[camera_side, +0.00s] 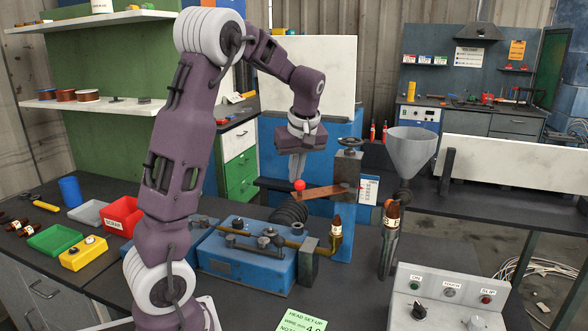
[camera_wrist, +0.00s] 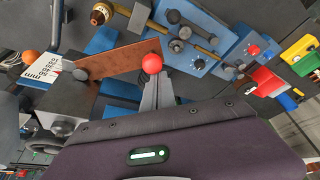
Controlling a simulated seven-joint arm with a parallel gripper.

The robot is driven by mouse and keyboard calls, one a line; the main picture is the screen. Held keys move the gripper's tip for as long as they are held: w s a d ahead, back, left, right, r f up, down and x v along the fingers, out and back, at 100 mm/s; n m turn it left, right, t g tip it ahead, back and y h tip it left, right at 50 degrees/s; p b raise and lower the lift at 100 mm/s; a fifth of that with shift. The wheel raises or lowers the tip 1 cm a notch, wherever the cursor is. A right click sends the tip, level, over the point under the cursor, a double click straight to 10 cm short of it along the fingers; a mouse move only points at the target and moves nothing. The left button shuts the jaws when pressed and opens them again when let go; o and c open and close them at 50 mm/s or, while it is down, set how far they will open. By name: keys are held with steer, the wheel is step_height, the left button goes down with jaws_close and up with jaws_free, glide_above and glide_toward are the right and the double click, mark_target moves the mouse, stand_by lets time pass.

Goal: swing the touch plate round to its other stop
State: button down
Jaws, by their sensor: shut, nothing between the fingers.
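The touch plate (camera_side: 325,192) is a flat copper-brown bar with a red ball knob (camera_side: 299,185) at its left end. Its right end meets the post with a dark handwheel (camera_side: 349,143). In the wrist view the plate (camera_wrist: 118,62) runs left from the red knob (camera_wrist: 152,63) to a round bolt (camera_wrist: 80,75). My gripper (camera_side: 294,178) points down with its fingers shut and empty, tips right at the knob. In the wrist view the fingertips (camera_wrist: 154,82) lie just below the knob. I cannot tell whether they touch it. The stops are not clearly distinguishable.
A blue machine (camera_side: 245,257) with brass pipe and dark coil (camera_side: 290,212) sits below the plate. A metal funnel (camera_side: 411,150) stands to the right. A grey control box (camera_side: 447,297) is at front right. Red (camera_side: 121,215), green and yellow bins lie at left.

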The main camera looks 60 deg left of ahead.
mark_target(299, 184)
steer(key=d, duration=0.3)
steer(key=shift+s+d, duration=0.15)
steer(key=shift+d, duration=0.05)
steer(key=w+d+n+g, duration=0.2)
steer(key=d+n, duration=0.4)
steer(key=d, duration=0.1)
steer(key=shift+w+d, duration=0.3)
steer(key=shift+w, duration=0.1)
steer(key=shift+w+d, duration=0.1)
steer(key=shift+d, duration=0.05)
